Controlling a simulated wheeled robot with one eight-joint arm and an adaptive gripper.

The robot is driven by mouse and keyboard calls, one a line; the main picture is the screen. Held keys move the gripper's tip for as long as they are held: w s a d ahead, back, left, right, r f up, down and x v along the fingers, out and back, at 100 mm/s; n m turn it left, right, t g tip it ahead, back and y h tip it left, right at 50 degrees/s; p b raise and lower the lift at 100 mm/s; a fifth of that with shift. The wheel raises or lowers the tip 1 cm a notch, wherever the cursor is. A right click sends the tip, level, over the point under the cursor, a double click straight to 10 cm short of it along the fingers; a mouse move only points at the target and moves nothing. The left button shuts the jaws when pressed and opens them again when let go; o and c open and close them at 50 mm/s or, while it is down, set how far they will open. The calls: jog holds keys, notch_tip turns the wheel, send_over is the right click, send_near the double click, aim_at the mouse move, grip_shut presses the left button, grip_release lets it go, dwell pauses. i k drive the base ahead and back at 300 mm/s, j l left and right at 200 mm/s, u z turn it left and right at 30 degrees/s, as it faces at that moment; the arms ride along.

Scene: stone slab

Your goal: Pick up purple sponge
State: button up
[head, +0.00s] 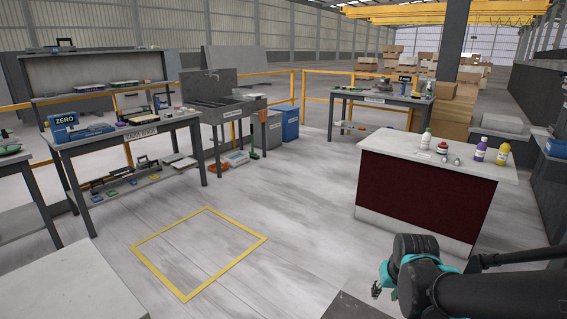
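I cannot make out a purple sponge for certain. Small coloured pieces (112,194) lie on the lower shelf of the left workbench, too small to identify. The clear purple thing in view is a bottle (481,149) on the pale-topped counter (400,146) at the right. My arm, black with teal parts, reaches in from the lower right. A small dark part of my gripper (376,290) shows at its left, above the floor and well apart from the benches. Most of the gripper is hidden by the arm, so its opening does not show.
The left workbench (128,136) holds a blue box (65,127) and small items. A sink unit (222,108) and blue bin (286,122) stand behind. A yellow floor square (200,252) is empty, with clear floor around it. A pale surface (65,285) fills the lower left corner.

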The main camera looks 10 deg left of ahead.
aim_at(120, 125)
jog(key=i+l+u, duration=0.15)
jog(key=i, duration=0.65)
jog(key=i+j+u, duration=0.2)
jog(key=i+u, duration=0.2)
jog(key=i, duration=0.15)
jog(key=i+u, duration=0.4)
jog(key=i+l+u, duration=0.1)
jog(key=i+u, duration=0.3)
jog(key=i, duration=0.25)
jog(key=i+u, duration=0.2)
jog(key=i, duration=0.45)
jog(key=i+u, duration=0.2)
jog(key=i, duration=0.45)
jog(key=i+l+u, duration=0.25)
jog(key=i, duration=0.4)
jog(key=i+j, duration=0.15)
jog(key=i, duration=0.4)
jog(key=i+j, duration=0.15)
jog(key=i, duration=0.4)
jog(key=i+j, duration=0.15)
jog(key=i, duration=0.4)
